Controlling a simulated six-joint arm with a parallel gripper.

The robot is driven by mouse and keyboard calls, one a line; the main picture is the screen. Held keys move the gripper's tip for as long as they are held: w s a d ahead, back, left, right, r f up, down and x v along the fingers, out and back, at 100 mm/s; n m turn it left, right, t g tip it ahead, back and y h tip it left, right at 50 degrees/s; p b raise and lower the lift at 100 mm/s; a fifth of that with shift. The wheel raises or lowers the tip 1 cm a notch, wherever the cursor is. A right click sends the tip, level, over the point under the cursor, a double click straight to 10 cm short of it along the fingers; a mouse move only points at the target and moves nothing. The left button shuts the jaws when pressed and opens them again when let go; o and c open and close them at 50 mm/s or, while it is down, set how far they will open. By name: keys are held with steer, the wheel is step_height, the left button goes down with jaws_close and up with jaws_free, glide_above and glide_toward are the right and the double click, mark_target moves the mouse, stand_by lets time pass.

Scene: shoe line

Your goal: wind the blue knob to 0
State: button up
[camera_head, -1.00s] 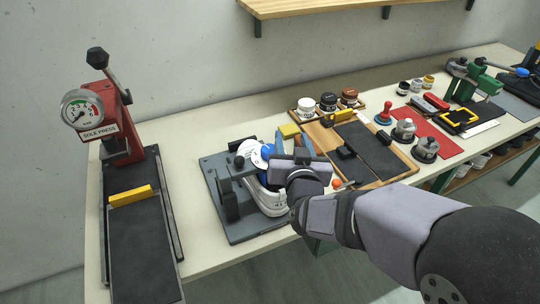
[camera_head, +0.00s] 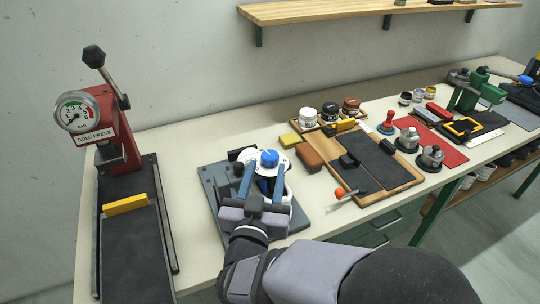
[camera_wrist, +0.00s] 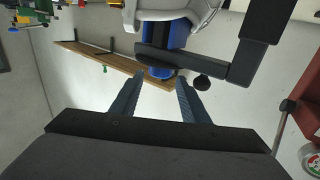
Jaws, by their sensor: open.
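The blue knob (camera_head: 269,158) sits on top of a white round dial (camera_head: 281,164) on the grey fixture (camera_head: 212,192). The dial's marks are too small to read. My gripper (camera_head: 263,172) is open in front of the knob, its two blue-grey fingers pointing at it. In the wrist view, the open fingertips (camera_wrist: 160,78) have a blue part (camera_wrist: 160,72) just beyond and between them, probably the knob; I cannot tell if they touch it. A white shoe in the fixture is largely hidden by my gripper.
A red sole press (camera_head: 118,140) with a gauge stands at left. A yellow block (camera_head: 290,140), a brown brush (camera_head: 309,157) and a wooden tray (camera_head: 402,180) lie to the right. A screwdriver with an orange ball end (camera_head: 340,192) lies near the front edge.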

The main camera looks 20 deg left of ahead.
mark_target(269, 162)
steer(key=shift+p+x, duration=0.65)
steer(key=shift+x, duration=2.35)
steer(key=c, duration=0.8)
